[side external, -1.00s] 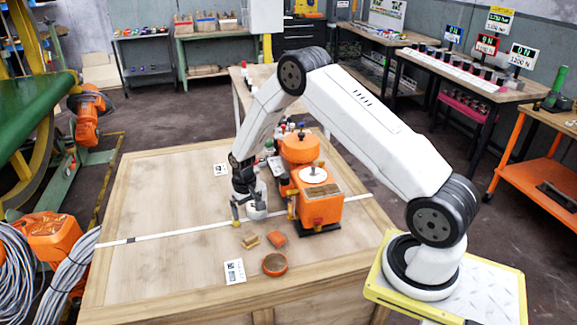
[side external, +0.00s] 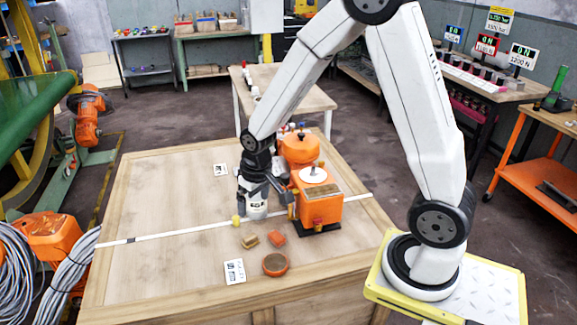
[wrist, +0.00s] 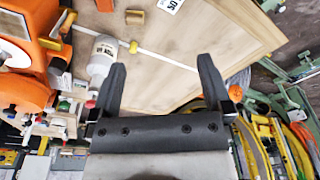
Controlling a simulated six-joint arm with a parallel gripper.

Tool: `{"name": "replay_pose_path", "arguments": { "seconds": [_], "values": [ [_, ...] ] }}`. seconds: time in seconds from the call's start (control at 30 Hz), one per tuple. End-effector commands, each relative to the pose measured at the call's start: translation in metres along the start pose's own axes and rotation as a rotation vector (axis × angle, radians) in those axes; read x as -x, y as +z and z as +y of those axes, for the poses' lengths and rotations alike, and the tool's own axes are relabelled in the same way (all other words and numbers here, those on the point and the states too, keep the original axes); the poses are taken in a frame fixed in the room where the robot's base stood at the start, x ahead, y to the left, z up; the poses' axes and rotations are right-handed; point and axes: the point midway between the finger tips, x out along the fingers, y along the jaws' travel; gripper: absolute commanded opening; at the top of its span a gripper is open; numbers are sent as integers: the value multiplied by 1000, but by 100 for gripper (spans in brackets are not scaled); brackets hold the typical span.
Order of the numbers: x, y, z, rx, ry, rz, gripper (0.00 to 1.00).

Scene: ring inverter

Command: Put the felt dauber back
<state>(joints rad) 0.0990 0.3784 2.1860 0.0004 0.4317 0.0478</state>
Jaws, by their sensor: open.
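My gripper (wrist: 160,64) is open and empty, with its two dark fingers spread above the table. In the side view my gripper (side external: 264,188) is just left of the orange machine (side external: 320,210). A white bottle-like piece (side external: 256,209) stands below it; in the wrist view it (wrist: 103,57) lies beside the left finger. A yellow knob (side external: 236,221) is on the white strip. I cannot tell for sure which is the felt dauber.
The wooden table (side external: 150,205) is clear on its left side. A printed card (side external: 234,271) lies near the front and another (side external: 220,170) farther back. Small bottles and parts crowd behind the orange machine. Cables and an orange case (side external: 50,235) are off the left edge.

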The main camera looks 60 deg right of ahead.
Motion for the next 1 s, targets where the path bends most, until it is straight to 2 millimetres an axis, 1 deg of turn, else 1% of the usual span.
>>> {"name": "replay_pose_path", "arguments": {
  "seconds": [0.03, 0.2, 0.4, 0.5, 0.67, 1.0],
  "values": [
    [9, 10, -4, 17, -2, 12, 100],
    [31, 44, -14, 72, -10, 43, 100],
    [46, 78, -21, 122, -17, 74, 100],
    [49, 89, -23, 136, -19, 81, 100],
    [51, 96, -23, 146, -21, 86, 100],
    [51, 95, -23, 146, -21, 85, 100]
  ]
}}
